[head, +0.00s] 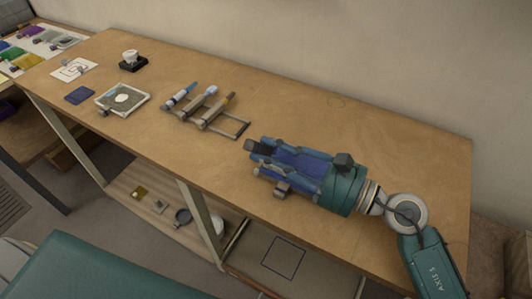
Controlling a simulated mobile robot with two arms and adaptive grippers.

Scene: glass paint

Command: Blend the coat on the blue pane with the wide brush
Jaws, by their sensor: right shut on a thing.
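A small dark blue square (80,95) lies flat on the wooden table at the left; it may be the blue pane, but I cannot tell for sure. Right of it lies a light square frame (105,104) with a grey inside and a white round patch. My right gripper (264,167) is over the middle of the table, well to the right of both, and points left. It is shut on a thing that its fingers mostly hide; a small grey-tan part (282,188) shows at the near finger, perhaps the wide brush. My left gripper is out of view.
A rack (240,130) holds three brush-like tools, with an empty stretch at its right end. A dark stand with a white top (132,61) and a white marked sheet (74,69) lie farther left. Coloured pieces fill the far left corner. The table's back right is clear.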

